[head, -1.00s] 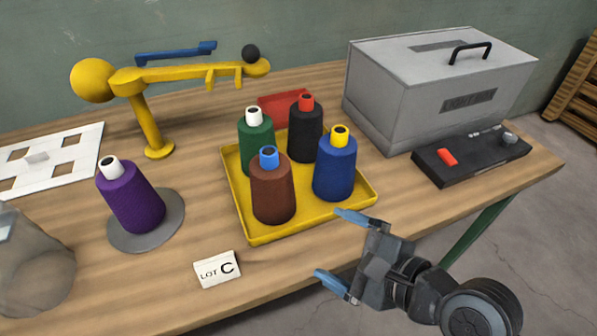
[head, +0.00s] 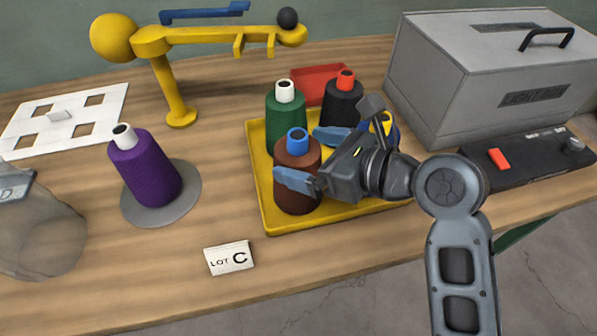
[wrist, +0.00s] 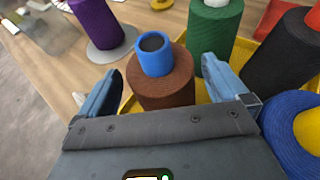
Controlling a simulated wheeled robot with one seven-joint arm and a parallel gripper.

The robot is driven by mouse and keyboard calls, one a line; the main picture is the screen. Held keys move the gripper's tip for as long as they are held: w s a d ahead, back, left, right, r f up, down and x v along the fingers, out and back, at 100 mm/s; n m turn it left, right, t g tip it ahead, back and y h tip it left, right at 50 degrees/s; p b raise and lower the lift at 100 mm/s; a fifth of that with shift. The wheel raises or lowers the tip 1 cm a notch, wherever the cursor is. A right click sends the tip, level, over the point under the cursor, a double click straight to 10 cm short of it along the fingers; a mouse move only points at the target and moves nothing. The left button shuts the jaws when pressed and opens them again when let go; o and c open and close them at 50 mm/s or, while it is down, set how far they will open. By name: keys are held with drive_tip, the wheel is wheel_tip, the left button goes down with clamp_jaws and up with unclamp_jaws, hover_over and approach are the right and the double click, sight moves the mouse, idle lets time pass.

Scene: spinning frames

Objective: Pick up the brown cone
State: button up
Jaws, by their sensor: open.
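The brown cone (head: 298,187) with a blue top stands upright at the front left of the yellow tray (head: 268,218). My gripper (head: 305,158) is open, its blue fingers at the cone's upper part in the head view. In the wrist view the brown cone (wrist: 164,81) shows ahead between the two spread fingers (wrist: 160,92), with bare space to either side of it. The cone's right side is partly hidden by my gripper in the head view. I cannot tell whether a finger touches it.
A green cone (head: 285,118), a black cone (head: 341,103) and a mostly hidden blue cone (wrist: 292,125) share the tray. A purple cone (head: 145,170) leans on a grey disc (head: 187,200). A LOT C card (head: 229,258), grey box (head: 470,75) and yellow balance arm (head: 175,85) stand around.

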drive_tip(key=shift+x, duration=1.3)
drive_tip(key=shift+c, duration=0.4)
drive_tip(key=shift+r, duration=0.1)
drive_tip(key=c, duration=1.7)
